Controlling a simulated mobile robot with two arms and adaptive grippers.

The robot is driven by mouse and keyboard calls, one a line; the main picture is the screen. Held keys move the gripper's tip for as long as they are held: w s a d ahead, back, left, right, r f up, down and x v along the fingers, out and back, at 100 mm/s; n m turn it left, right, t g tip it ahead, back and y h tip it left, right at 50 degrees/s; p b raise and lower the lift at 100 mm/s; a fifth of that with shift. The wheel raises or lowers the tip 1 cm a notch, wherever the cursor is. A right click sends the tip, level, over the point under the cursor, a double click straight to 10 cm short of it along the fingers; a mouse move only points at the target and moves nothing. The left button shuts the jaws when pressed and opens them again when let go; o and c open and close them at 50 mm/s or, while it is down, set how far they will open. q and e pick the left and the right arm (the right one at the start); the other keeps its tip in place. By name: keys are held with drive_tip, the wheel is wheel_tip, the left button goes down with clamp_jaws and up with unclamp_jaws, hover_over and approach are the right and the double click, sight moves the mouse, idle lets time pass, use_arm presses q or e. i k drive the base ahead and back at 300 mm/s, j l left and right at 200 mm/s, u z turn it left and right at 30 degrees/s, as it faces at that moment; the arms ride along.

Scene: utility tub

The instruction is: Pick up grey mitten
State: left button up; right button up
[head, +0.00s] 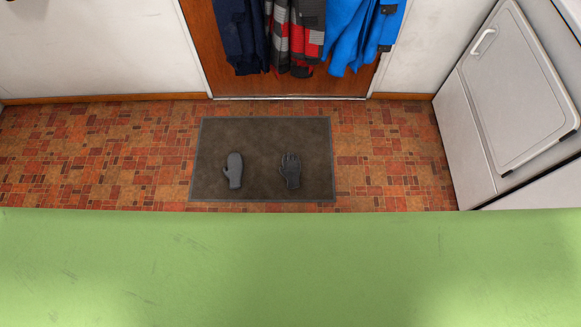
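A grey mitten (234,170) lies flat on a dark brown doormat (262,140) on the floor, left of the mat's middle. Its rounded end points away from me and its thumb is toward the lower left. A darker grey glove (290,171) with separate fingers lies to its right on the same mat, apart from it. Neither of my grippers shows in the head view.
A wide scuffed green surface (290,265) fills the front of the view, between me and the mat. A brown door (223,80) with hanging coats (292,35) stands behind the mat. A white appliance (512,85) stands at the right. The tiled floor (90,155) at the left is clear.

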sight(234, 172)
drive_tip(key=u, duration=0.75)
